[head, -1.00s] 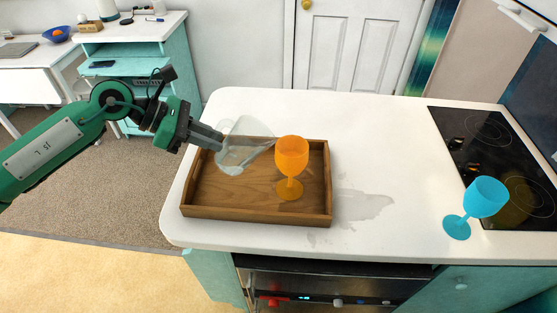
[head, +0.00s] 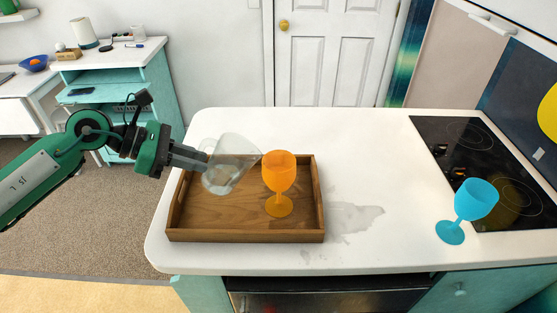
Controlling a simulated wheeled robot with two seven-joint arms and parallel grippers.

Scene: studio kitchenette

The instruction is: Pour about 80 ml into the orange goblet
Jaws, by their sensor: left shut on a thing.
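The orange goblet (head: 280,172) stands upright on the right side of the wooden tray (head: 245,235). My left gripper (head: 205,162) is shut on a clear glass jug (head: 232,160) and holds it above the tray, left of the goblet. The jug is tilted, with its wide mouth toward the goblet and its upper edge close to the goblet's rim. Some clear liquid shows low in the jug. I cannot make out a stream or the level inside the goblet. My right gripper is not in view.
A blue goblet (head: 474,202) stands tilted-looking at the right, by the black cooktop (head: 470,150). A wet-looking grey patch (head: 352,217) lies on the white counter (head: 375,160) right of the tray. The counter behind the tray is clear.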

